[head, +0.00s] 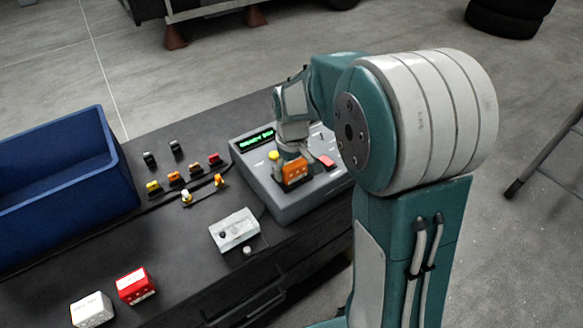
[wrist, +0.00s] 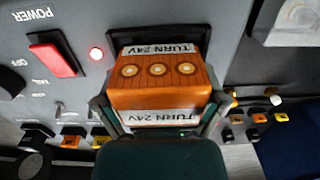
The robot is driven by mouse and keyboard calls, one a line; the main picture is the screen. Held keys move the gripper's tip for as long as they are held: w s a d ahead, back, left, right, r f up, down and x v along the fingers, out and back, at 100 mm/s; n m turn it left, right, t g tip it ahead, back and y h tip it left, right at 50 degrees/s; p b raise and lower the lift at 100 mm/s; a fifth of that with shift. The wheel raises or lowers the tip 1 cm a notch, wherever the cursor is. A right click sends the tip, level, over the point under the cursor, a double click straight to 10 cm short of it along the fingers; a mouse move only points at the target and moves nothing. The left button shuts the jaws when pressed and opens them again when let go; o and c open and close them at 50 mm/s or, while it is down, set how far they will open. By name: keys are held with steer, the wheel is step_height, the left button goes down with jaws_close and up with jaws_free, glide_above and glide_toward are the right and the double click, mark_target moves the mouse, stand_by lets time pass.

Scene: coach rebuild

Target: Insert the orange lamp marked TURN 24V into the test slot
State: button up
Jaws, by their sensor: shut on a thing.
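The orange lamp (head: 295,170) is at the dark test slot on top of the grey tester (head: 285,207). In the wrist view the lamp (wrist: 158,95) shows two white labels reading TURN 24V and three round contacts on its face. My gripper (wrist: 158,108) is shut on the lamp, with one dark finger on each side. The dark slot (wrist: 172,36) frames the lamp's far end; I cannot tell how deep the lamp sits. In the head view my gripper (head: 291,155) points down over the tester and partly hides the slot.
A white box (head: 234,230), a red box (head: 136,285) and a blue bin (head: 118,170) share the bench.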

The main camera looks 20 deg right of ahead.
steer(key=shift+r, duration=0.1)
steer(key=shift+r, duration=0.2)
steer(key=shift+f, duration=0.55)
stand_by(1.5)
steer(key=o, duration=0.9)
steer(key=shift+c, duration=0.2)
steer(key=shift+r, duration=5.5)
